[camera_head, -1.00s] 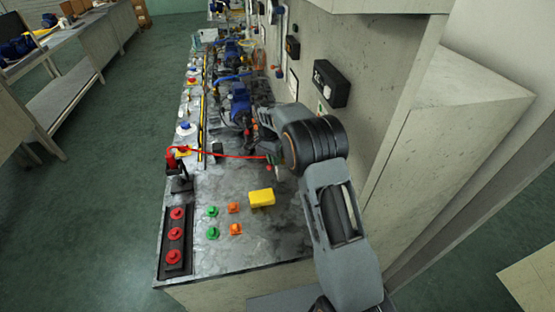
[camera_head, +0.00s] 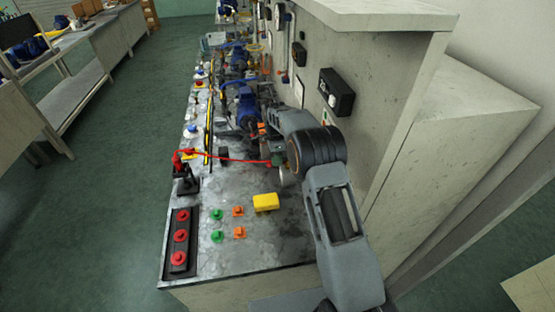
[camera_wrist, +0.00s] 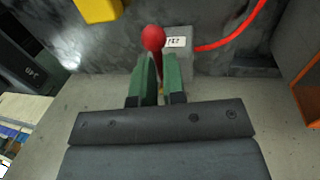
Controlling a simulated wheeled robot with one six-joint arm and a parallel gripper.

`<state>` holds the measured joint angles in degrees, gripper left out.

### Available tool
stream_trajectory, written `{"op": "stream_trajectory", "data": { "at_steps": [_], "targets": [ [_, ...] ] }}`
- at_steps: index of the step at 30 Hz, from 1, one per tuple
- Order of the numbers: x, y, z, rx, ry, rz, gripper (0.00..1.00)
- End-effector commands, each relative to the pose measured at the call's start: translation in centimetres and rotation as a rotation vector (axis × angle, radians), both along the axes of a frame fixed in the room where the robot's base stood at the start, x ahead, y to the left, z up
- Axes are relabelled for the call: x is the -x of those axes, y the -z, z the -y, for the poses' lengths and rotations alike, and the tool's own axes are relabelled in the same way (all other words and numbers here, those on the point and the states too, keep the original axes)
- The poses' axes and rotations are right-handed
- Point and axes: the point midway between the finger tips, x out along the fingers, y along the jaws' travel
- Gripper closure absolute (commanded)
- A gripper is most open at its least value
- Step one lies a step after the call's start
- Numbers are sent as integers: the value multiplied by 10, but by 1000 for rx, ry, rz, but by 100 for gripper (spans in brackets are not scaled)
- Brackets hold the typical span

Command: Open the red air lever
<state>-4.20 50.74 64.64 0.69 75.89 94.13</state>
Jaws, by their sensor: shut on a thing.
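The red air lever shows in the wrist view as a round red knob (camera_wrist: 153,38) on a red stem. My gripper (camera_wrist: 157,72) has its two green fingers closed around the stem just below the knob. A small grey block (camera_wrist: 179,44) with a white label sits beside the lever, just right of the fingers. In the head view, my gripper (camera_head: 277,158) is low over the bench beside the cabinet wall. The lever cannot be made out clearly there, because my arm and gripper cover that spot.
A red hose (camera_head: 232,160) runs across the bench to a black fitting (camera_head: 187,181). A yellow box (camera_head: 265,202) and green and orange buttons (camera_head: 238,232) sit in front. Blue pumps (camera_head: 245,104) stand farther back. The cabinet wall (camera_head: 390,110) is close on the right.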

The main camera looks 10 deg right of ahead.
Motion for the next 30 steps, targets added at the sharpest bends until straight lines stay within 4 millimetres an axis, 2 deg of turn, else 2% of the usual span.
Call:
{"op": "stream_trajectory", "data": {
  "at_steps": [1,14,15,22,30],
  "targets": [
    [3,5,-5,-7,5,-14,100],
    [2,4,-3,-7,15,-12,100],
    [2,4,-3,-7,15,-11,87],
    [1,2,-1,-6,15,-5,65],
    [-1,0,1,-4,16,-1,64]
  ]
}}
